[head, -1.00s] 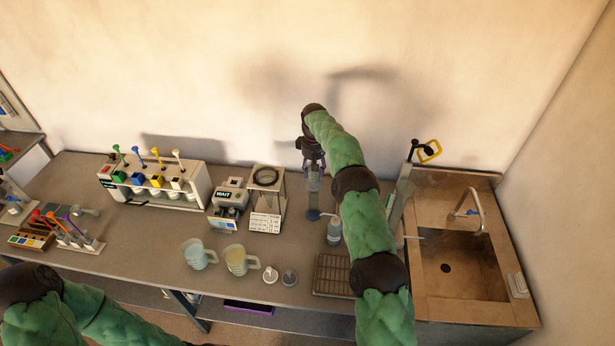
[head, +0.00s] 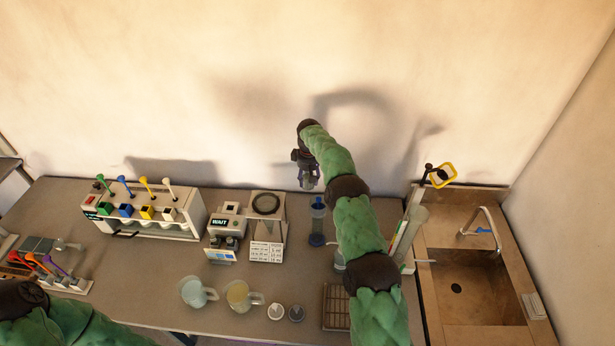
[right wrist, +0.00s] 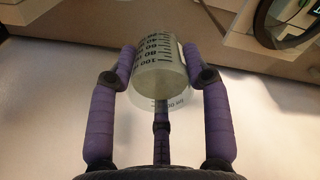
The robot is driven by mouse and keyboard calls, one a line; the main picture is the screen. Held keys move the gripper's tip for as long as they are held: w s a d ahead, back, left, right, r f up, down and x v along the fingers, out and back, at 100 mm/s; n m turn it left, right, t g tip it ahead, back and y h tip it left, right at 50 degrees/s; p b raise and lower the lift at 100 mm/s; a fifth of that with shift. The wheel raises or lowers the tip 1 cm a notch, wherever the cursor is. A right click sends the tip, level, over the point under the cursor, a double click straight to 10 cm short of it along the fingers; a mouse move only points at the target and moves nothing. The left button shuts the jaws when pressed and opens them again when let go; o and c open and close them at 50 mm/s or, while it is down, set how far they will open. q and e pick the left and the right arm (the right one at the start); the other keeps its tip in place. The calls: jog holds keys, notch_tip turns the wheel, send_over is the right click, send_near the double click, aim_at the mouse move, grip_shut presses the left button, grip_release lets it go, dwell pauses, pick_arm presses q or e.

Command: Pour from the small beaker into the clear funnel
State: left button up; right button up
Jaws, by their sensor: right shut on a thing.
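My right gripper (head: 307,176) is shut on the small beaker, raised near the back wall above the bench. In the right wrist view the beaker (right wrist: 160,72) is a pale, see-through cup with dark graduation marks, held between purple fingers (right wrist: 160,85). Its contents cannot be made out. I cannot clearly pick out the clear funnel. A whitish funnel-like piece (head: 168,185) stands at the right end of the coloured row on the white rack, to the left of the gripper. My left arm shows at bottom left, but its gripper is out of view.
A blue-based cylinder (head: 317,213) stands just below and right of the gripper. A balance with a dark ring (head: 266,204) and a WAIT device (head: 223,230) stand to its left. Two pitchers (head: 193,292) are nearer the front. A sink (head: 462,288) is at right.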

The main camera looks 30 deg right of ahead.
aim_at(309, 185)
jog(key=shift+s+f, duration=0.35)
jog(key=shift+f, duration=0.3)
jog(key=shift+s+f+t, duration=0.25)
jog(key=shift+f+t, duration=0.25)
jog(key=shift+f, duration=0.3)
jog(key=shift+r, duration=0.25)
jog(key=r+t+p, duration=0.1)
jog(key=r, duration=0.1)
jog(key=s+r+t+p, duration=0.1)
jog(key=r+p, duration=0.1)
jog(key=r, duration=0.1)
jog(key=shift+s, duration=0.2)
jog(key=shift+s+f, duration=0.1)
jog(key=shift+f, duration=0.15)
jog(key=shift+a+b, duration=0.1)
jog(key=shift+b, duration=0.25)
jog(key=shift+s+r+t+b, duration=0.15)
jog(key=shift+s+t+b, duration=0.05)
jog(key=shift+t+b, duration=0.15)
jog(key=shift+s+t+b, duration=0.55)
jog(key=shift+t+b, duration=0.1)
jog(key=shift+b, duration=1.3)
